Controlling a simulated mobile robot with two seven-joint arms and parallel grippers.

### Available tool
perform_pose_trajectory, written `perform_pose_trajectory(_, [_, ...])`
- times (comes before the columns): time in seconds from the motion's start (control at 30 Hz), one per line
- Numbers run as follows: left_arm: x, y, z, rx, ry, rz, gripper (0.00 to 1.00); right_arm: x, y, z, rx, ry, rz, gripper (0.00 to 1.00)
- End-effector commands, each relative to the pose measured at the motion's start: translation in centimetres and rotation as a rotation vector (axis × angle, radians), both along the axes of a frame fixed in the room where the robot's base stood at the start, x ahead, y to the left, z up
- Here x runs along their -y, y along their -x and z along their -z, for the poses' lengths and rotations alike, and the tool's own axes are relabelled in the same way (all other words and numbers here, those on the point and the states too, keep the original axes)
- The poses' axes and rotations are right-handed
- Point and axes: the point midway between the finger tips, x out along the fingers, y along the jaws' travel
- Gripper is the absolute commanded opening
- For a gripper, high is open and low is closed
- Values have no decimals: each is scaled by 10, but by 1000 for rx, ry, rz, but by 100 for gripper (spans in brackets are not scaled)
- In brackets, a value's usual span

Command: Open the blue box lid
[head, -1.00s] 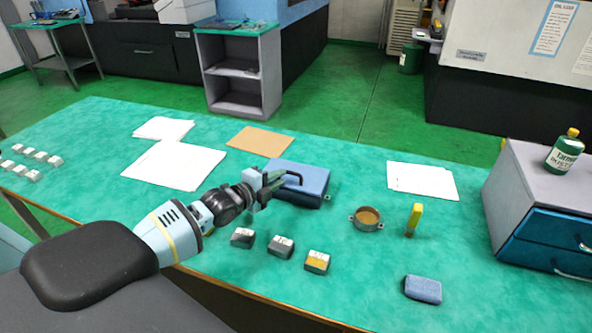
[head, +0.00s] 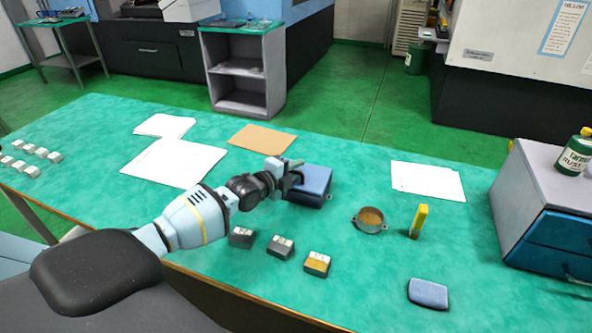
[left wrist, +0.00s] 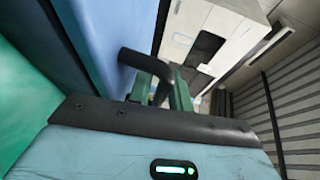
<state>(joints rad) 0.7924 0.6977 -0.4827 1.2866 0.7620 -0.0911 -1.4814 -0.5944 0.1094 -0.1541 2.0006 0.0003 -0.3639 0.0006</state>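The blue box (head: 318,186) stands on the green tabletop in the head view, its lid looking closed. My left gripper (head: 291,174) is at the box's left side, where the box's dark handle was visible earlier. In the left wrist view, the black curved handle (left wrist: 140,62) runs from the blue surface (left wrist: 105,35) down between the fingers of my left gripper (left wrist: 163,90). The fingers are a little apart with the handle between them. Whether they press on it cannot be told. My right gripper is not in view.
A round tan-filled dish (head: 370,219), a yellow object (head: 419,219) and a blue block (head: 428,293) lie to the right. Several small labelled blocks (head: 280,246) sit in front. Papers (head: 176,163) lie left of the box. A drawer unit (head: 545,205) stands at the right edge.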

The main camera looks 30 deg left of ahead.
Motion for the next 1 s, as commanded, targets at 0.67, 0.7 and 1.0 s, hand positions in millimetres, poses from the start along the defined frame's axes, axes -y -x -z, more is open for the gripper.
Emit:
perform_pose_trajectory(0.67, [0, 0, -2, -13, 5, -1, 0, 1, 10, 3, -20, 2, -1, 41])
perform_pose_trajectory(0.7, [1, -1, -3, -21, 7, 0, 0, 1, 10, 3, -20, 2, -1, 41])
perform_pose_trajectory(1.0, [8, -8, -18, -166, 39, 2, 0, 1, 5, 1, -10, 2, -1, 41])
